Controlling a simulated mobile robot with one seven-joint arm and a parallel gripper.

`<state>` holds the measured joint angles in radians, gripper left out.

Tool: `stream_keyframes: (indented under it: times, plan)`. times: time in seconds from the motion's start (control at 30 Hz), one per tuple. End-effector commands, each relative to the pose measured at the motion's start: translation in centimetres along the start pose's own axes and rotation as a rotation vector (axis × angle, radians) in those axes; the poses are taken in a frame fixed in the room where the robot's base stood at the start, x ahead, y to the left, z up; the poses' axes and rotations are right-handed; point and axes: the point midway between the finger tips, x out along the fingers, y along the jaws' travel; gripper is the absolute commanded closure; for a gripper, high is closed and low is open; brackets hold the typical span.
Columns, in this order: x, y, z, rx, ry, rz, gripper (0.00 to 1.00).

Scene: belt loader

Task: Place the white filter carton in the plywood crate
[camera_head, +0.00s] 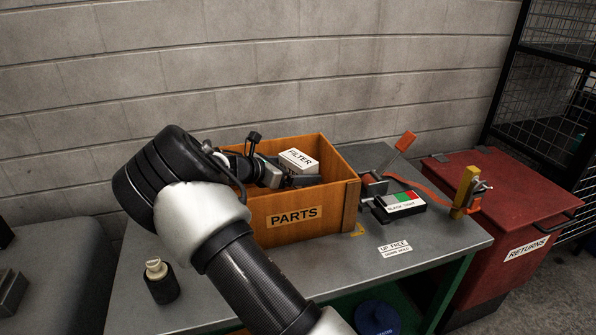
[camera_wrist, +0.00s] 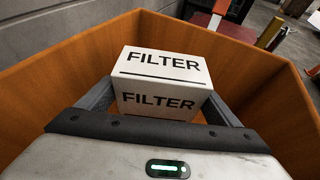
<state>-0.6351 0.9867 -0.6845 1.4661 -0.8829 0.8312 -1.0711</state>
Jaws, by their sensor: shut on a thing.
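The white filter carton (camera_head: 299,160) is a small box with FILTER printed on it. My gripper (camera_head: 293,181) is shut on it, with one finger on each side, and holds it inside the open top of the plywood crate (camera_head: 334,211), which is labelled PARTS. In the wrist view the carton (camera_wrist: 161,82) sits between the fingers with crate walls (camera_wrist: 62,78) around it. The carton's underside and the crate floor below it are hidden, so I cannot tell whether it touches the floor.
The crate stands on a grey metal bench (camera_head: 373,263). A black device with coloured top (camera_head: 400,205) and an orange-yellow clamp (camera_head: 466,192) are at its right. A dark bottle (camera_head: 161,282) stands front left. A red RETURNS bin (camera_head: 505,215) is beyond the bench's right end.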

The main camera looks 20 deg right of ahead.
Motion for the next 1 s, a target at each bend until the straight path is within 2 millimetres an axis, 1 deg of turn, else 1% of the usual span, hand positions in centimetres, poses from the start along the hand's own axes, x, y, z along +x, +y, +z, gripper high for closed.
stream_keyframes:
  times: [0.43,0.47,0.53,0.77,0.87,0.93,1.0]
  plan:
    - [0.6,-0.2,-1.4,-0.007,0.001,-0.004,0.45]
    - [0.6,-0.2,-1.6,-0.009,0.002,-0.005,0.13]
    - [0.7,-0.3,-1.7,-0.010,0.003,-0.006,0.01]
    - [0.6,-0.3,-1.8,-0.012,0.004,-0.005,0.00]
    - [0.4,-0.2,-1.3,-0.010,0.004,-0.004,0.00]
    - [0.0,-0.2,-0.4,-0.010,0.003,-0.003,0.00]
    - [-1.6,0.0,-0.5,-0.012,0.005,0.001,0.00]
